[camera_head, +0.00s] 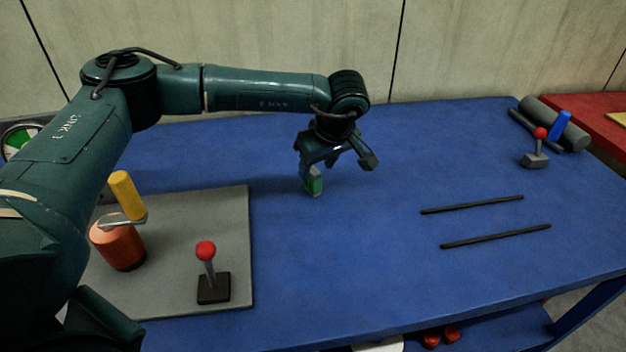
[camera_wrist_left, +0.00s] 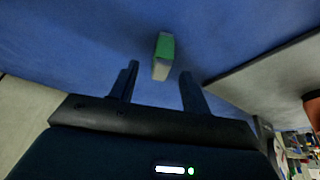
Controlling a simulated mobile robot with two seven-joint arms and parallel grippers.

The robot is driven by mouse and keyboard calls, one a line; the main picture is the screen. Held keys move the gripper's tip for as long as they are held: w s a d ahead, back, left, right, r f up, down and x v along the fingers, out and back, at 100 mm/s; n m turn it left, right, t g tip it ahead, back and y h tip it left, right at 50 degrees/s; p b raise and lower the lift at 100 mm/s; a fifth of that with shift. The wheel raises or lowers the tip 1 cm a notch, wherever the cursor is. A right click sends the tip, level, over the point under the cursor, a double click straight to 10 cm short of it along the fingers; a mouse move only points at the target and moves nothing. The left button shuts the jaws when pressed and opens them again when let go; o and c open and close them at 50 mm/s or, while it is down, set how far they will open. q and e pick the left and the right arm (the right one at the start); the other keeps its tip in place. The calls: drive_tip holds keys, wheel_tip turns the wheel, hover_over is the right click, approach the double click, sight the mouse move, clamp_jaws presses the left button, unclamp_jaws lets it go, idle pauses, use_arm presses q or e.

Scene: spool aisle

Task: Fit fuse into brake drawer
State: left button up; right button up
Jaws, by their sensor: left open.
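A small block with a green part and a pale grey part, which looks like the fuse (camera_head: 315,188), stands on the blue table. My left gripper (camera_head: 341,167) is open above the table, with one finger close to the block and partly in front of it. In the left wrist view the block (camera_wrist_left: 163,52) lies ahead of the open left gripper (camera_wrist_left: 159,78), roughly in line with the gap between its fingers. I cannot tell whether a finger touches it. I cannot make out a brake drawer. My right gripper is not in view.
A grey mat (camera_head: 180,295) at left holds an orange cylinder with a yellow handle (camera_head: 127,195) and a red-knobbed lever (camera_head: 207,265). Two black rods (camera_head: 472,204) lie right.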

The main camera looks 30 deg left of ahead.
sight(314, 170)
use_arm(q)
drive_tip(key=shift+x, duration=1.95)
drive_tip(key=shift+a, duration=0.15)
drive_tip(key=shift+c, duration=0.6)
drive_tip(key=shift+r, duration=0.1)
clamp_jaws()
